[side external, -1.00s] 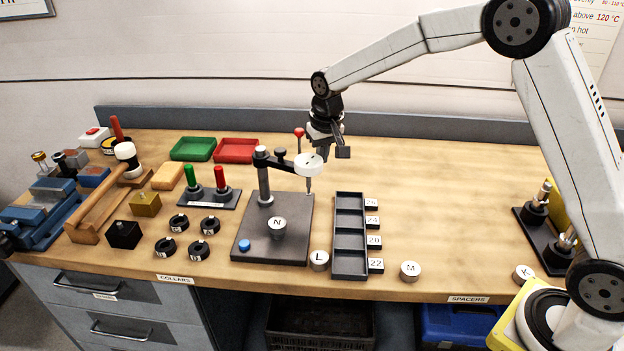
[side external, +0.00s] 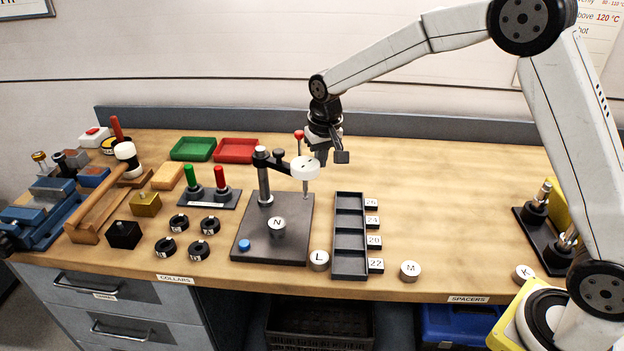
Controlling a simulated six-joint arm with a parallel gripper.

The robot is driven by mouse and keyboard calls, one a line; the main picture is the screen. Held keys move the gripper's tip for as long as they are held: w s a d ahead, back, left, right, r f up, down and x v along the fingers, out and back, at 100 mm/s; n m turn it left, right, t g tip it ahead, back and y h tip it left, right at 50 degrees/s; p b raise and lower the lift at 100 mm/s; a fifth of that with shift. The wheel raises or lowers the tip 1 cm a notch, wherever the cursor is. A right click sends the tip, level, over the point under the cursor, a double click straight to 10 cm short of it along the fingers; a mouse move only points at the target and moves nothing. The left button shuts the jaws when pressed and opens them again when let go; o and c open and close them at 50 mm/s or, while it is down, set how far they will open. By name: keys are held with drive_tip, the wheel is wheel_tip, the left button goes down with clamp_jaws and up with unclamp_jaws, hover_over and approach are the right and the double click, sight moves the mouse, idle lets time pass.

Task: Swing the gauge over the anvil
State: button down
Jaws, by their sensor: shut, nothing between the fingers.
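The gauge (side external: 305,168) is a white round dial on a black arm, clamped to the upright post (side external: 264,183) of a dark base plate (side external: 268,249). Its stem points down near the plate's right edge. The anvil, a short round pedestal (side external: 277,233) on the plate, has a grey disc marked N (side external: 277,222) on it. The dial hangs to the right of and behind the anvil, not above it. A red-tipped lever (side external: 298,135) rises behind the dial. My gripper (side external: 321,158) is shut and empty, just behind and right of the dial; whether it touches is unclear.
A dark slotted tray (side external: 349,262) with numbered tags stands right of the plate. Discs L (side external: 319,260) and M (side external: 410,271) lie near the front edge. Black collars (side external: 198,250) and red and green handled tools (side external: 221,180) stand left. The right middle bench is clear.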

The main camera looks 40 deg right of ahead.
sight(316, 164)
drive_tip(key=shift+s+a, duration=0.3)
drive_tip(key=shift+a, duration=0.2)
idle(0.3)
drive_tip(key=shift+s+a, duration=0.25)
drive_tip(key=shift+a, duration=0.25)
drive_tip(key=shift+s+a, duration=0.25)
drive_tip(key=shift+a, duration=0.2)
